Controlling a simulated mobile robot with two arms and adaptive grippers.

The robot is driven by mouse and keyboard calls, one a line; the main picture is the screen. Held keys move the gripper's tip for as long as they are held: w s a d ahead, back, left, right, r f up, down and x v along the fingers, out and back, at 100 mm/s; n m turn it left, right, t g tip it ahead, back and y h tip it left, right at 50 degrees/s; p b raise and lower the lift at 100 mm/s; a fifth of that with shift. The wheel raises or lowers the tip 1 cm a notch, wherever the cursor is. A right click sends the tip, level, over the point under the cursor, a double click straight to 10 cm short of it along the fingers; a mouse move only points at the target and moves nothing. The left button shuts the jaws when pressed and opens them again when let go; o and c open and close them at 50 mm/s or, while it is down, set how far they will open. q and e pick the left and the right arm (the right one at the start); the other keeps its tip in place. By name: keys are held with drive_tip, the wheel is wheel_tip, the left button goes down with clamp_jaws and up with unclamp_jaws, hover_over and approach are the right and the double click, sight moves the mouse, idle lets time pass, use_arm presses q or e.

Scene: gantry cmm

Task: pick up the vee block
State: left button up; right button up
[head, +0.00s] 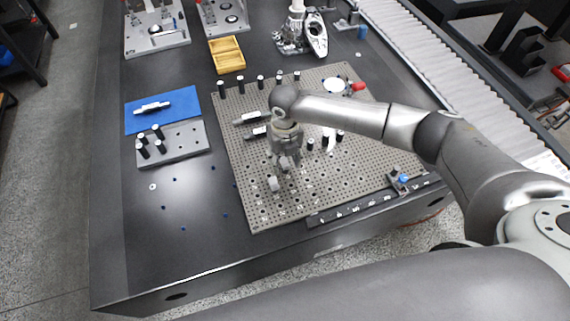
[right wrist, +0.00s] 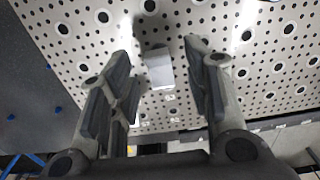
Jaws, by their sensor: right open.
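The vee block is a small light grey block (head: 273,184) on the perforated plate (head: 245,205), near the plate's front left part. It also shows in the right wrist view (right wrist: 158,70), between the two fingers and beyond them. My right gripper (head: 286,162) is over the plate, just behind and right of the block in the head view. In the right wrist view its fingers (right wrist: 157,58) are spread apart with nothing between the pads. The groove of the block cannot be made out. My left gripper is not in view.
Black posts (head: 241,85) stand along the plate's far edge. Two grey cylindrical pieces (head: 252,118) lie left of my wrist. A dark numbered rail (head: 350,211) runs along the front edge. A grey block with black pegs (head: 185,145) and a blue mat (head: 178,101) lie left.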

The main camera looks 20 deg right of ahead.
sight(285, 164)
drive_tip(key=shift+f, duration=1.55)
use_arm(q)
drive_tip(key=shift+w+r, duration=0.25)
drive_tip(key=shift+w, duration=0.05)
use_arm(e)
drive_tip(key=shift+c, duration=0.4)
clamp_jaws()
drive_tip(key=shift+r, duration=0.1)
